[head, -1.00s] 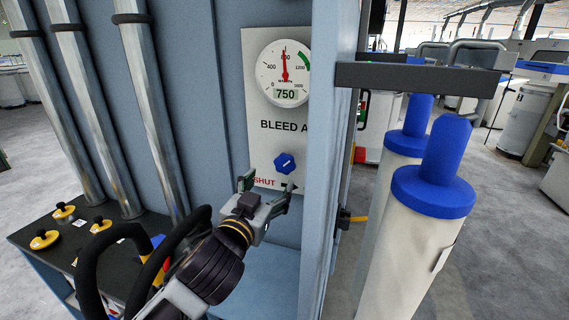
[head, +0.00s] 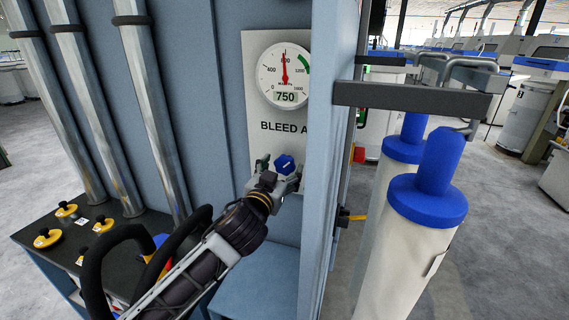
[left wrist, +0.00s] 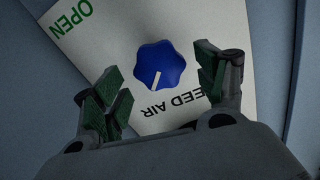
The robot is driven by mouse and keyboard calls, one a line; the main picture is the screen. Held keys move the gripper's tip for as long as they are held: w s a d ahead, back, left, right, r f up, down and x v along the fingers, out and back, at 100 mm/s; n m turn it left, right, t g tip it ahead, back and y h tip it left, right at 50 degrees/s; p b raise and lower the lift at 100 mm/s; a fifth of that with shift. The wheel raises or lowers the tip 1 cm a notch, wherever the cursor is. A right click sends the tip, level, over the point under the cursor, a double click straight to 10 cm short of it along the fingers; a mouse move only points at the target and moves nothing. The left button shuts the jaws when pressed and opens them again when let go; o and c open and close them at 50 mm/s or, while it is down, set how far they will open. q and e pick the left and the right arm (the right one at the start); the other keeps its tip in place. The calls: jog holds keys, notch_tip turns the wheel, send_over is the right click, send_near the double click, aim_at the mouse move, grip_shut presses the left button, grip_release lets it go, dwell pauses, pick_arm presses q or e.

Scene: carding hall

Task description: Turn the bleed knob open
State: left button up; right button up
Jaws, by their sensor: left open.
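The blue lobed bleed knob (head: 285,164) sits on the white gauge panel (head: 262,120), below the lettering "BLEED A". It also shows in the left wrist view (left wrist: 160,65), with a white line pointing toward the "EED AIR" lettering. The word OPEN (left wrist: 72,18) shows at that view's upper left; SHUT is hidden. My left gripper (head: 281,170) is open at the knob, one finger on each side. In the left wrist view the left gripper (left wrist: 162,85) has visible gaps between both fingers and the knob. My right gripper is not in view.
The round gauge (head: 284,76) reads 750. A blue cabinet edge (head: 334,150) stands close right of the knob. White cylinders with blue tops (head: 428,190) stand further right. A black-topped bench (head: 85,235) with yellow-based knobs is at lower left.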

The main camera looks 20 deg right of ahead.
aim_at(283, 166)
pick_arm(q)
jog(key=shift+x, duration=1.5)
jog(key=shift+c, duration=0.5)
jog(key=shift+p, duration=0.3)
jog(key=c, duration=0.9)
